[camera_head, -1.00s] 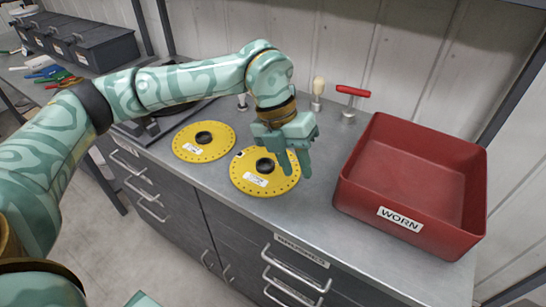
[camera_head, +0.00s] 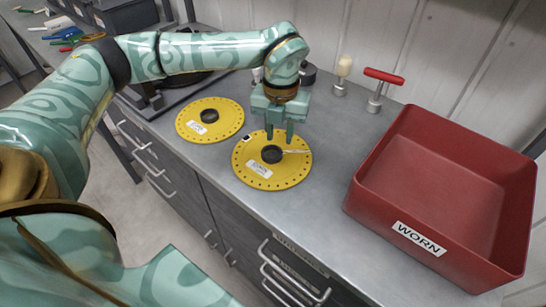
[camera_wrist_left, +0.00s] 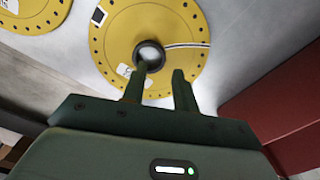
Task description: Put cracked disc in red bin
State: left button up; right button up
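The cracked disc (camera_head: 283,172) is a yellow plate with edge holes, a dark hub, a white label and a pale crack line running from the hub to the right rim. It lies flat on the counter and also shows in the left wrist view (camera_wrist_left: 117,32). My left gripper (camera_head: 279,138) is open and empty, pointing down over the disc's far part near the hub. In the left wrist view its fingers (camera_wrist_left: 159,72) are apart, one overlapping the hub's edge; contact cannot be told. The red bin (camera_head: 372,204), labelled WORN, stands empty to the right. My right gripper is out of view.
A second yellow disc (camera_head: 228,117) lies left of the cracked one on the metal counter (camera_head: 325,150). A red-handled tool (camera_head: 378,90) and a pale-knobbed tool (camera_head: 342,75) stand at the back. Counter is clear between the cracked disc and bin.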

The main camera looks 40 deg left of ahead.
aim_at(281, 154)
pick_arm(q)
jog(key=f, duration=0.1)
jog(key=f+b, duration=0.1)
jog(key=f, duration=0.3)
jog(key=shift+s+d+f+b, duration=0.15)
jog(key=shift+d+b, duration=0.2)
jog(key=shift+b, duration=0.05)
grip_shut()
